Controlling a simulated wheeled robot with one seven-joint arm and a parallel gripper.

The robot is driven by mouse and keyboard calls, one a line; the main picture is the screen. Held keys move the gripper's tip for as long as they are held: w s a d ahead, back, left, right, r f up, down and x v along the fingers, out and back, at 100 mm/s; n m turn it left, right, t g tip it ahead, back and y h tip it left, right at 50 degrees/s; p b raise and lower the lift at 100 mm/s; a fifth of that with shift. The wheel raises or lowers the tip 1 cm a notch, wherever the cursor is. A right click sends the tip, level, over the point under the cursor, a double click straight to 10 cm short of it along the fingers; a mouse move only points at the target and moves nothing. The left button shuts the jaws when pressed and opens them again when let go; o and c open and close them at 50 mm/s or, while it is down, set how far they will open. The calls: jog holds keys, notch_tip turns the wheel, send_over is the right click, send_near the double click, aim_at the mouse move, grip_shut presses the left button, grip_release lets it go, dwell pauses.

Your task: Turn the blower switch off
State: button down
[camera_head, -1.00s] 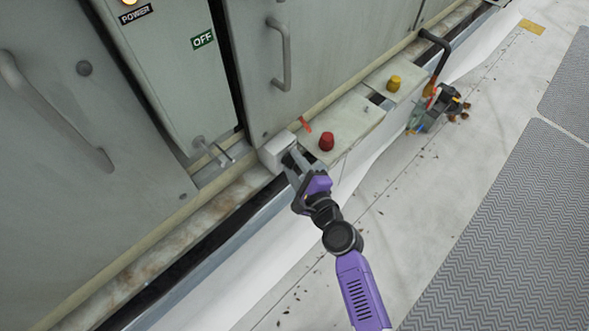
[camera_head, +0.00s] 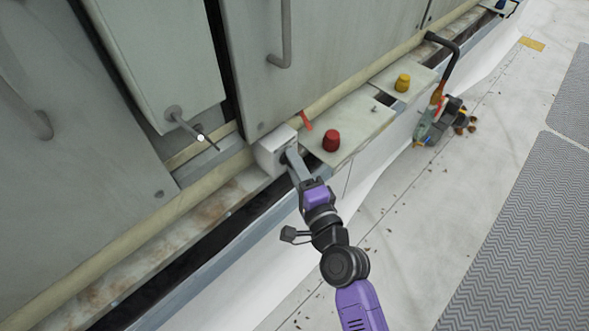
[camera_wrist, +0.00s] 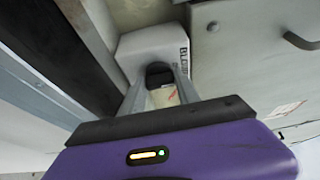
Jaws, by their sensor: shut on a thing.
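The blower switch box is a small white box (camera_head: 270,152) on the ledge at the foot of the grey cabinets. In the wrist view the box (camera_wrist: 150,45) carries a partly readable label on its right edge. A dark switch knob (camera_wrist: 158,73) sticks out of its face. My gripper (camera_head: 291,157) reaches the box's front face from the lower right. In the wrist view my gripper (camera_wrist: 159,80) has a finger on each side of the knob and is shut on it. The fingers hide part of the knob; its exact setting cannot be read.
A red knob (camera_head: 331,140) and a yellow knob (camera_head: 402,82) stand on pale panels to the right. A metal lever (camera_head: 190,125) projects from the grey panel at left. Tools (camera_head: 440,118) lie farther right. Cabinets close off the back; the floor (camera_head: 440,205) is open.

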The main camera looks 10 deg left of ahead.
jog(key=shift+f, duration=0.1)
dwell(0.3)
jog(key=c, duration=0.9)
grip_release()
jog(key=shift+b+v, duration=0.6)
jog(key=shift+v, duration=3.3)
